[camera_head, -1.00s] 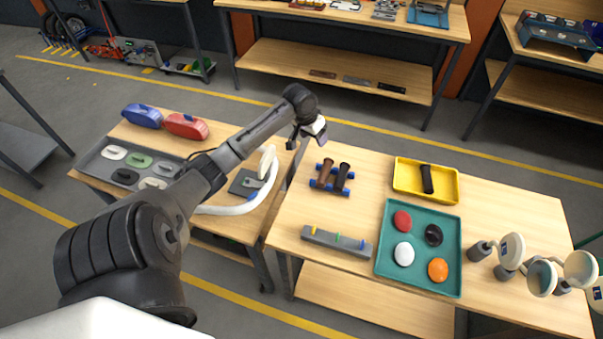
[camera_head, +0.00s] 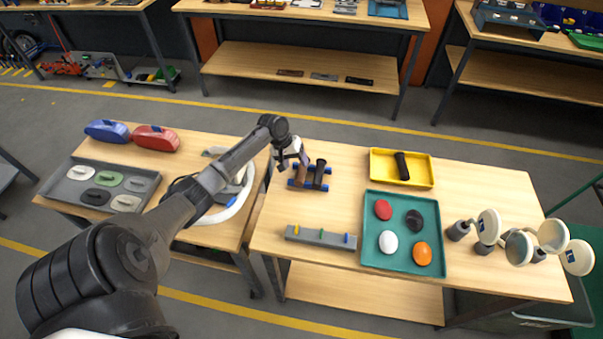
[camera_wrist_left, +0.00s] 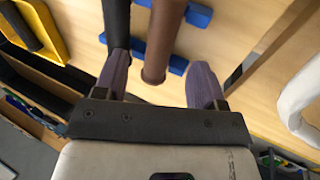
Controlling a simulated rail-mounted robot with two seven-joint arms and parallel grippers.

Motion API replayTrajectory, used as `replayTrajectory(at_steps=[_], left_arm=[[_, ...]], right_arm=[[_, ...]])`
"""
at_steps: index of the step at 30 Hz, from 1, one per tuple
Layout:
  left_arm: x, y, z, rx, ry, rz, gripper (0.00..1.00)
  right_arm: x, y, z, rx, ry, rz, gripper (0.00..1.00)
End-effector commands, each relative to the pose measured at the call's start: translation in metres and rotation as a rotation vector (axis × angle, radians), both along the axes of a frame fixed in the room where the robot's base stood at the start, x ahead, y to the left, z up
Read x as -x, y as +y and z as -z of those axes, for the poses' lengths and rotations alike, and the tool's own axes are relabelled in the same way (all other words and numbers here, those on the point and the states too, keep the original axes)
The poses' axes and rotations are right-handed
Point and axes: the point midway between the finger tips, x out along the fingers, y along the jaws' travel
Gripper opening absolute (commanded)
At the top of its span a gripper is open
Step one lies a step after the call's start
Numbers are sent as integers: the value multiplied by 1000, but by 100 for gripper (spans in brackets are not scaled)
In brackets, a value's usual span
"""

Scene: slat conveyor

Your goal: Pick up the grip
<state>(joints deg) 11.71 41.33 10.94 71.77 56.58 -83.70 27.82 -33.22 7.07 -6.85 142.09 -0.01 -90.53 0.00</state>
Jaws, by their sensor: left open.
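A brown grip (camera_head: 301,175) and a black grip (camera_head: 320,174) lie side by side on a blue rack (camera_head: 298,186) at the left of the right-hand table. My left gripper (camera_head: 293,163) is open at the brown grip's far end. In the left wrist view, the brown grip (camera_wrist_left: 162,38) shows between the two fingers of the gripper (camera_wrist_left: 160,82), with gaps on both sides. The black grip (camera_wrist_left: 117,22) is partly hidden by the left finger. Another black grip (camera_head: 401,166) lies in a yellow tray (camera_head: 376,169). My right gripper is out of view.
A teal tray (camera_head: 400,264) holds several oval pieces. A grey bar with coloured pegs (camera_head: 321,238) lies near the front edge. Round white-faced pieces (camera_head: 488,227) stand at the right. A white curved piece (camera_head: 228,212) lies on the left table.

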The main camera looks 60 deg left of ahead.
Motion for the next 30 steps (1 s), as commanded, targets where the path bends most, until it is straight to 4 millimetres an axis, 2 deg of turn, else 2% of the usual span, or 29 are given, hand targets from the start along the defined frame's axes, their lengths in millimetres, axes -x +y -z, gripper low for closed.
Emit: replayTrajectory(at_steps=[5, 15, 26, 30], left_arm=[[-2, -2, 8, 1, 2, 0, 64], [-15, -10, 46, 0, 1, 1, 64], [-16, -11, 51, -2, 1, 2, 64], [-16, -11, 51, -2, 1, 2, 50]], right_arm=[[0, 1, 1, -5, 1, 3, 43], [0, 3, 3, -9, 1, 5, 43], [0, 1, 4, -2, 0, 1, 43], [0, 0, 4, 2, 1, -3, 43]])
